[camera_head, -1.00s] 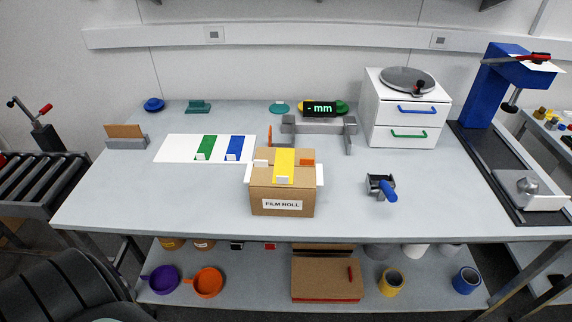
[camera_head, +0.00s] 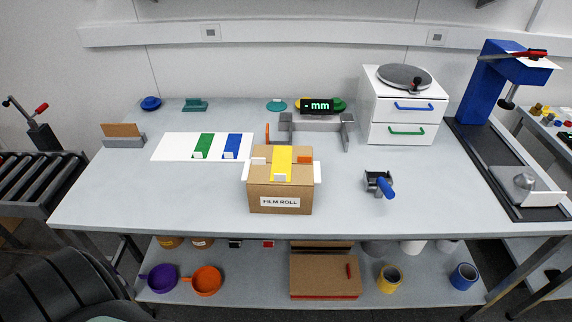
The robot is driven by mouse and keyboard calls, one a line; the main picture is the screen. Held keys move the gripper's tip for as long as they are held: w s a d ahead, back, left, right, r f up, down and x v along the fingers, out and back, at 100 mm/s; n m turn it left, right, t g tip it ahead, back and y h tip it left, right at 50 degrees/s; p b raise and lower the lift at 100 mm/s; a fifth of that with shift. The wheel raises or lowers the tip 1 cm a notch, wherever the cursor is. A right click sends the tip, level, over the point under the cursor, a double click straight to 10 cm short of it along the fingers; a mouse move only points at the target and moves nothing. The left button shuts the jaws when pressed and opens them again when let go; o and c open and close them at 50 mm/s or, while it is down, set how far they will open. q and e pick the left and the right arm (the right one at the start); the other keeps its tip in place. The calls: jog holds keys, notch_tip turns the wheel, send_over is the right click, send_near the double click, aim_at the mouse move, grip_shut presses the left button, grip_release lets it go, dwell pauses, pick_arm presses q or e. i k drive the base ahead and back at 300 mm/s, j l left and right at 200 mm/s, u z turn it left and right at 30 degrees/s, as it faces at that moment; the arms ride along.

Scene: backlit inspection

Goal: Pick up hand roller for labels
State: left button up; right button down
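The hand roller (camera_head: 379,184) lies on the right half of the grey workbench (camera_head: 340,215). It has a grey metal frame and a blue handle that points toward the front edge. Nothing covers it, and open bench surrounds it. Neither of my grippers is in view.
A cardboard box marked FILM ROLL (camera_head: 281,186) stands left of the roller. A white drawer unit (camera_head: 403,112) stands behind it, and a blue stand (camera_head: 493,85) on a dark base is to the right. A measuring fixture (camera_head: 317,124) is behind the box. The lower shelf (camera_head: 245,285) holds tape rolls.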

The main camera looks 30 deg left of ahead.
aim_at(384, 185)
jog(key=i+l+u, duration=0.45)
jog(key=l, duration=0.25)
jog(key=i+l+u, duration=0.2)
jog(key=l, duration=0.2)
